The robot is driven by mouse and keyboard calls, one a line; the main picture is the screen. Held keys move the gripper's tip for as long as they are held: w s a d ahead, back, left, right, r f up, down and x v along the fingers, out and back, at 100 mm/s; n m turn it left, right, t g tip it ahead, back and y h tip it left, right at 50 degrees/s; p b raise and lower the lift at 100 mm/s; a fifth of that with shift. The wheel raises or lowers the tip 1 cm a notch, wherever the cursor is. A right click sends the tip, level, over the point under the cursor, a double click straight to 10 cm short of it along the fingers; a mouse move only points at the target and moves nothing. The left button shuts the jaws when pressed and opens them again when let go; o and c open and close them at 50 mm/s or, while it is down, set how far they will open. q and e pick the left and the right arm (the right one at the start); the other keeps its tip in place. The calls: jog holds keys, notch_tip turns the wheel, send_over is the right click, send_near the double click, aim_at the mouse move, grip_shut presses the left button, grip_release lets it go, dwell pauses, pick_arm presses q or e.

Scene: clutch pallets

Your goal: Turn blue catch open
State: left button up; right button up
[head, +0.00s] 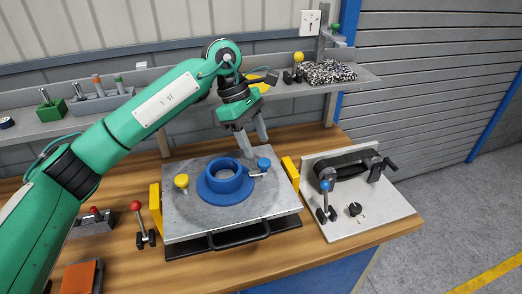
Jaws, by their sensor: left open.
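A grey square pallet (178,217) lies on the workbench with a blue flanged ring (223,198) in its middle. A blue-knobbed catch (264,163) sits at the right of the ring, with a short metal bar pointing left towards it. A yellow-knobbed catch (182,181) stands at the ring's left. My left gripper (254,148) hangs over the pallet's back edge, fingers pointing down, just behind the blue catch. It is open with nothing between its fingers, and appears apart from the catch. My right gripper is out of view.
Yellow blocks (155,210) flank the pallet, and a black handle (240,236) is at its front. A red-knobbed lever (136,206) stands left. A grey plate (378,212) at right carries a blue-knobbed lever (325,186). A shelf (295,92) runs behind.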

aim_at(264, 161)
pick_arm(q)
jog(key=shift+p+x, duration=0.4)
jog(key=shift+x, duration=1.95)
jog(key=c, duration=1)
